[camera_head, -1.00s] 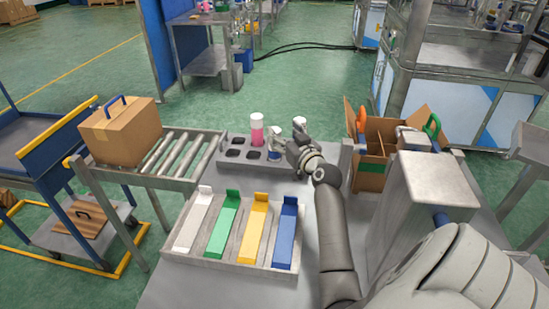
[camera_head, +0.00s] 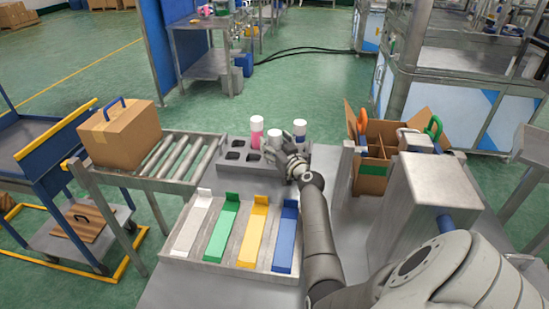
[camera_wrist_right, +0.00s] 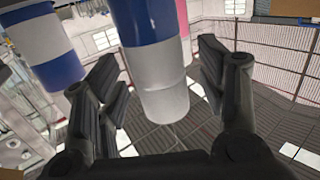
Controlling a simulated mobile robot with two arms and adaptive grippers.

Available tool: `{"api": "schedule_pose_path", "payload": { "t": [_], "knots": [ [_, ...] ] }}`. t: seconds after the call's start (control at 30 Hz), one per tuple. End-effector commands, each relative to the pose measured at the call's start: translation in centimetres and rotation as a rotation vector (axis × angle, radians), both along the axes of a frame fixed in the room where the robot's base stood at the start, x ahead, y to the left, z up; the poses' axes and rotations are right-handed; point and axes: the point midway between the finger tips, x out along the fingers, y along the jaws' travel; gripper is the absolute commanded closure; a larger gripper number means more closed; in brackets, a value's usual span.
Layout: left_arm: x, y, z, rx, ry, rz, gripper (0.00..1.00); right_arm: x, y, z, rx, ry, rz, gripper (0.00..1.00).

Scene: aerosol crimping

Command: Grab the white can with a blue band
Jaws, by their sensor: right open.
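A white can with a blue band (camera_wrist_right: 152,65) stands between the fingers of my right gripper (camera_head: 279,158) in the right wrist view. Its white top (camera_head: 275,136) shows in the head view, its lower part hidden by the gripper. The gripper is open, with a finger on each side of the can; I cannot tell whether they touch it. A second white can with a blue band (camera_head: 299,130) stands to the right and shows at the left of the wrist view (camera_wrist_right: 43,45). My left gripper is out of view.
A pink can with a white top (camera_head: 257,134) stands close to the left in the grey rack (camera_head: 226,167), which has empty slots at its left. In front lies a tray (camera_head: 236,262) with white, green, yellow and blue pieces. An open cardboard box (camera_head: 372,168) stands at right.

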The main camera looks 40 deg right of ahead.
Motion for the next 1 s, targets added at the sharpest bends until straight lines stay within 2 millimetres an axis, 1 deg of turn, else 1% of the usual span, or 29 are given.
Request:
{"api": "schedule_pose_path", "payload": {
  "t": [0.03, 0.13, 0.4, 0.47, 0.9, 1.0],
  "knots": [
    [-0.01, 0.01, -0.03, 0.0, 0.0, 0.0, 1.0, 0.45, -0.18, 0.04, 0.001, -0.001, 0.0, 0.36],
    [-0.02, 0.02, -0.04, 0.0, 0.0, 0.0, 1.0, 0.9, -0.34, 0.02, 0.0, -0.001, 0.0, 0.36],
    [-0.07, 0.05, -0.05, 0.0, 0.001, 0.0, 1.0, 1.03, -0.36, -0.02, -0.001, 0.0, 0.0, 0.36],
    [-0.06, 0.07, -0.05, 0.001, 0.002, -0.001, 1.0, 1.02, -0.35, -0.02, -0.001, 0.0, 0.0, 0.42],
    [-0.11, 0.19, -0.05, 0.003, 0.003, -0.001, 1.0, 1.02, -0.32, -0.03, 0.0, 0.0, 0.0, 0.99],
    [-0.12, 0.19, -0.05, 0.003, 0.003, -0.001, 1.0, 1.03, -0.34, 0.05, -0.001, -0.002, 0.0, 1.0]
  ]
}}
